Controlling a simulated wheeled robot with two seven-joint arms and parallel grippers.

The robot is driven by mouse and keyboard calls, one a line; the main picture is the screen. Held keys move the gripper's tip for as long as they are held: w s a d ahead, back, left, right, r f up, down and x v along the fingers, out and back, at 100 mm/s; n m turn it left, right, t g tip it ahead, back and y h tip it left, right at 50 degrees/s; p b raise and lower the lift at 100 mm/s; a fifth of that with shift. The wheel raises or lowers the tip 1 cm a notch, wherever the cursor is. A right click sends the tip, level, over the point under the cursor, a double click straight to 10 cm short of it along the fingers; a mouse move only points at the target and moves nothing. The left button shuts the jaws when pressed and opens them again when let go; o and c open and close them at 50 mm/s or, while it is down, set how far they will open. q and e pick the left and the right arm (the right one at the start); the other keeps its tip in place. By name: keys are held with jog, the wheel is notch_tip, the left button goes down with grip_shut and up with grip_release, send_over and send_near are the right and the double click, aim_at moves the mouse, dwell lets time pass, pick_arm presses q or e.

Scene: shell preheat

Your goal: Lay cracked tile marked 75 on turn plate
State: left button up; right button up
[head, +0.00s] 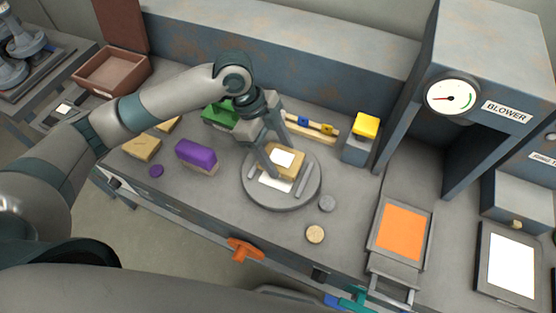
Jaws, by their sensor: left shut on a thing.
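My left gripper (271,167) reaches down over the round grey turn plate (258,198) in the middle of the bench. It is shut on a tan tile (293,169) with a white label on top. The label is too small to read, and no crack can be made out. The tile is over the plate, between the plate's raised grey bars; I cannot tell whether it touches the plate. Part of the tile is hidden behind the fingers. More tan tiles (141,149) lie at the left of the bench. My right gripper is not in view.
A purple block (196,153) and a green block (219,114) stand left of the plate. A yellow-topped box (364,136) stands behind right. Two small discs (315,234) lie in front right. An orange-faced tray (403,232) sits near the blower housing (490,60).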

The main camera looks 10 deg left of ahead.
aim_at(274, 156)
pick_arm(q)
jog(key=shift+f+p, duration=0.65)
jog(key=shift+f, duration=1.3)
jog(key=shift+f, duration=0.15)
jog(key=o, duration=1.3)
jog(key=shift+c, duration=0.2)
jog(key=b+v, duration=0.2)
jog(key=v, duration=1)
jog(key=shift+d, duration=0.15)
